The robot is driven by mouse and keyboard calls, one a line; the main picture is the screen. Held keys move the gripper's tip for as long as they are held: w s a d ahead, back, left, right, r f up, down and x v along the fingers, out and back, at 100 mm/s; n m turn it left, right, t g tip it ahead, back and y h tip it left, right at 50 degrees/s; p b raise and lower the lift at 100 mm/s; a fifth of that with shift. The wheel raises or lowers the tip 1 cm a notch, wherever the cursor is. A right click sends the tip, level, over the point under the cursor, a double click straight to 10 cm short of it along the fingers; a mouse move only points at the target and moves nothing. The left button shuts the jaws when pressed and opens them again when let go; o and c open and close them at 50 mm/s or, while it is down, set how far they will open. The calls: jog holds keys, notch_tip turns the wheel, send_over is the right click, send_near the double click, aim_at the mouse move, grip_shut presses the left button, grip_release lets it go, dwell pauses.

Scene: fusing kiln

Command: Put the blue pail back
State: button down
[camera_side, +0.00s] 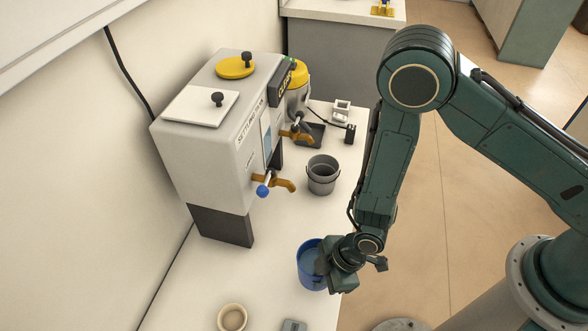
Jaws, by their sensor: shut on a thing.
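The blue pail (307,269) is near the front edge of the white bench, in the lower middle of the side view. It looks upright, with a bluish surface inside. My gripper (335,267) is at the pail's right side, shut on it. The fingers and the pail's right part are partly hidden by the gripper body. I cannot tell whether the pail touches the bench.
A white tank unit (190,140) with two brass taps stands along the wall. A grey pail (322,175) stands on the bench right of it. A cream bowl (232,318) and a small grey item (293,326) are at the near end. Bench (235,275) left of the blue pail is clear.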

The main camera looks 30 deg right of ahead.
jog(key=shift+f, duration=0.15)
jog(key=shift+f, duration=1.75)
jog(key=shift+f, duration=0.15)
jog(key=c, duration=1.6)
grip_release()
jog(key=shift+o, duration=0.2)
jog(key=v, duration=1.2)
jog(key=shift+s, duration=0.1)
